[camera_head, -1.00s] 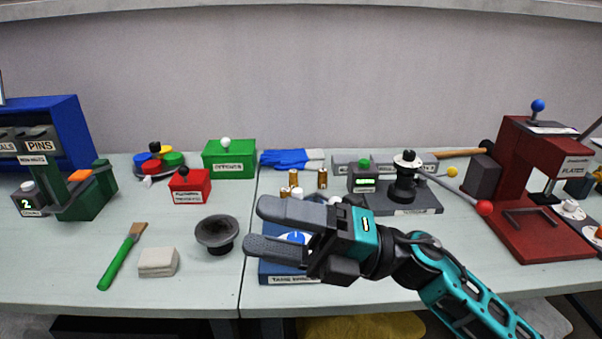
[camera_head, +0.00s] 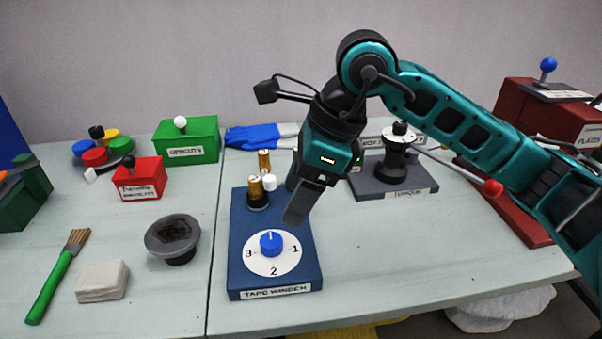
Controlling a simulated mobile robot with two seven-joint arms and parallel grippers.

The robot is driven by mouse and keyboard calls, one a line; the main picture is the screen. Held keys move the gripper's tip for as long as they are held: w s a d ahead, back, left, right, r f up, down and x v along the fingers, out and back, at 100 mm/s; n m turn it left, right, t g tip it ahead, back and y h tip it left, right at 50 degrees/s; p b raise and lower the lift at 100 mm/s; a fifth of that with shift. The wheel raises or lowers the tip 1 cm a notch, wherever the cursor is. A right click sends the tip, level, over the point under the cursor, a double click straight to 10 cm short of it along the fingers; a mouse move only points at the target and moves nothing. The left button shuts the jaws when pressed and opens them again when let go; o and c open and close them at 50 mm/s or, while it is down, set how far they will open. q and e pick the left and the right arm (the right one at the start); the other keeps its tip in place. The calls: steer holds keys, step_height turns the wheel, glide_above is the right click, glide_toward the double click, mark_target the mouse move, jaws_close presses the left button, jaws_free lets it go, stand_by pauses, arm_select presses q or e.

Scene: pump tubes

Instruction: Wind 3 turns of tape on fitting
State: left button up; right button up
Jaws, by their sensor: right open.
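The blue tape winder (camera_head: 238,272) lies near the table's front, with its label on the front edge. Its white dial (camera_head: 255,262) is marked 1, 2 and 3 and carries a blue knob (camera_head: 271,243), whose pale mark seems to point to the back. At the winder's back stand a brass fitting (camera_head: 256,188) on a dark post and a small white roll (camera_head: 269,183). My right gripper (camera_head: 296,202) is open and points down over the winder's right side, behind and right of the knob, apart from it. Its far finger is largely hidden. My left gripper is out of view.
Another brass fitting (camera_head: 264,161) stands behind the winder. A black funnel-like cup (camera_head: 173,237), a pale block (camera_head: 102,281) and a green brush (camera_head: 53,278) lie to the left. A black device on a grey base (camera_head: 397,188) stands behind right. Bare table lies right of the winder.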

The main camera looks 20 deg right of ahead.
mark_target(271, 239)
steer(key=x, duration=1)
steer(key=shift+a+f, duration=0.1)
steer(key=shift+c, duration=0.4)
steer(key=c, duration=1.2)
steer(key=shift+b, duration=0.3)
steer(key=shift+m+t+h, duration=0.3)
steer(key=shift+m+t, duration=0.2)
steer(key=shift+m, duration=1.2)
steer(key=shift+b, duration=0.3)
